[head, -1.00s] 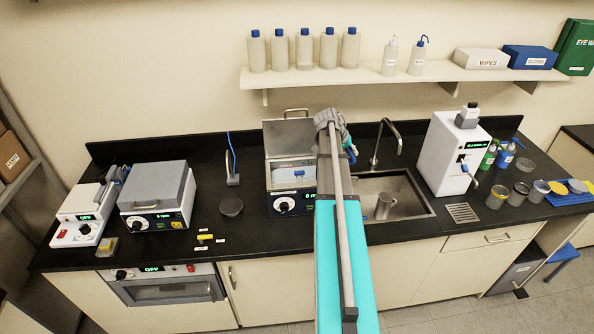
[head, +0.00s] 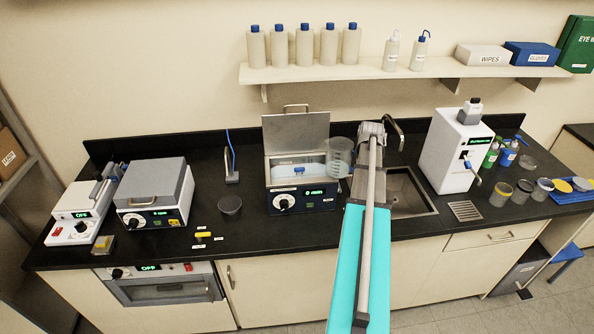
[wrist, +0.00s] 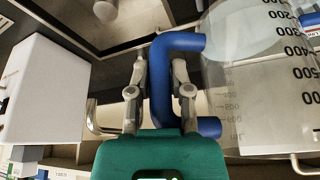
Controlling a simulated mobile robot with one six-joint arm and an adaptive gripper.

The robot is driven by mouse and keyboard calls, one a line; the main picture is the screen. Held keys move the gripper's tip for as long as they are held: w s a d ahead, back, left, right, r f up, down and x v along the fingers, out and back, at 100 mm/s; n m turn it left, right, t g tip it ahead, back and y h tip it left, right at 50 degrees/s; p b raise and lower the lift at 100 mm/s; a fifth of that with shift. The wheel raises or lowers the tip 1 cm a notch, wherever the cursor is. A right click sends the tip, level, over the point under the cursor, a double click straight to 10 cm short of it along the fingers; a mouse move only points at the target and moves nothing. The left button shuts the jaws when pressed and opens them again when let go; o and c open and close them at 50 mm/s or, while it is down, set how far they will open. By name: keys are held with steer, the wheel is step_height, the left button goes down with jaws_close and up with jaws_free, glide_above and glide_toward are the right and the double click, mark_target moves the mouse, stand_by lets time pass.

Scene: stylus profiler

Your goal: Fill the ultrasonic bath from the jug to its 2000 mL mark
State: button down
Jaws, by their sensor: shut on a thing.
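The ultrasonic bath (head: 318,200) stands on the bench with its lid (head: 296,130) raised. Its front display is lit green, too small to read surely. The clear jug (head: 339,157) is held in the air at the bath's upper right. In the wrist view the jug (wrist: 240,100) shows its graduations upside down in order, with 200 above 500; its liquid level is unclear. My gripper (head: 366,132) is to the right of the jug. In the wrist view my gripper (wrist: 160,75) is shut on the jug's blue handle (wrist: 163,90).
A sink (head: 405,190) with a tap (head: 398,130) lies right of the bath, partly hidden by my arm. A white instrument (head: 452,150) stands further right. A dark round object (head: 230,204) and a grey-lidded box (head: 155,185) are to the left. A bottle shelf (head: 400,72) is above.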

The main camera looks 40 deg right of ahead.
stand_by(0.3)
step_height(320, 180, up, 5)
steer(key=p, duration=0.5)
stand_by(1.2)
